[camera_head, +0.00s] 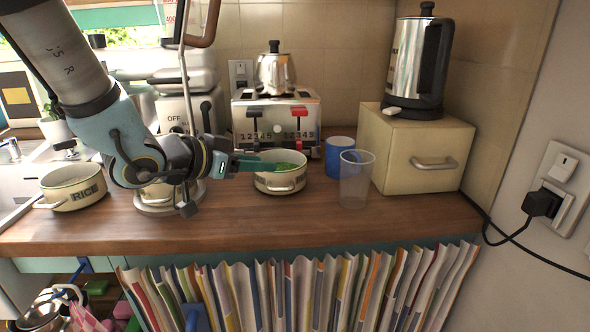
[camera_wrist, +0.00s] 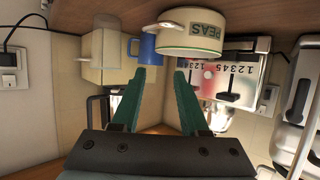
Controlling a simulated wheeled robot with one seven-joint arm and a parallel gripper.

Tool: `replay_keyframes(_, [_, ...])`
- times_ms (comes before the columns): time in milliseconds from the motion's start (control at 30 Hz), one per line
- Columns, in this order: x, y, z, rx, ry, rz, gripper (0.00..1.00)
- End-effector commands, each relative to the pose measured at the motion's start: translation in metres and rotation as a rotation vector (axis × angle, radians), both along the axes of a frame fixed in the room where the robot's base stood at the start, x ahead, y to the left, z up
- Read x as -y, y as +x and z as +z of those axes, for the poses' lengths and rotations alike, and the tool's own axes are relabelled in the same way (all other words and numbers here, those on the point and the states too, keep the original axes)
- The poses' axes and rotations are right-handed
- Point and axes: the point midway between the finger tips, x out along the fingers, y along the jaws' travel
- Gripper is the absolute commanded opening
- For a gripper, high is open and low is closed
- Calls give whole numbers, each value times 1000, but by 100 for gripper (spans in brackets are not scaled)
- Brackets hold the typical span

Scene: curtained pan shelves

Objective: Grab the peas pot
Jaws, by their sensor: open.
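The peas pot (camera_head: 280,184) is a cream pot with green contents, standing on the wooden counter in front of the toaster. In the wrist view, which is upside down, the pot (camera_wrist: 190,38) shows its PEAS label and lies just beyond the fingertips. My gripper (camera_head: 258,162) reaches in from the left at about the pot's rim height, its teal fingers near the rim's left side. In the wrist view my gripper (camera_wrist: 165,70) is open, with nothing between its fingers. I cannot tell whether a finger touches the rim.
A blue mug (camera_head: 341,150) and a clear glass (camera_head: 355,185) stand right of the pot. The toaster (camera_head: 275,118) is behind it. A cream bread box (camera_head: 415,150) with a kettle (camera_head: 418,60) is farther right. The RICE pot (camera_head: 73,188) is far left. The front counter is clear.

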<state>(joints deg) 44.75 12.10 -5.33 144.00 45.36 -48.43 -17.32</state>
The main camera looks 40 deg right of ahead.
Motion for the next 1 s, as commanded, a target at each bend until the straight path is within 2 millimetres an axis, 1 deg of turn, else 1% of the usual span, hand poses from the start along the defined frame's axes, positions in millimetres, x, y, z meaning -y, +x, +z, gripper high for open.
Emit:
replay_keyframes(67, [3, 0, -1, -1, 1, -1, 44])
replay_keyframes(133, [10, 0, -4, -2, 2, -2, 44])
replay_keyframes(300, [35, 2, -14, -1, 2, -3, 44])
replay_keyframes(400, [45, 2, -19, -2, 1, -1, 44])
replay_keyframes(667, [61, 1, -28, -3, 2, -2, 44])
replay_keyframes(833, [78, -2, -41, -1, 3, -3, 44])
replay_keyframes(900, [87, 0, -43, 0, 1, -1, 44])
replay_keyframes(1000, [94, 0, -47, 0, 1, -1, 44])
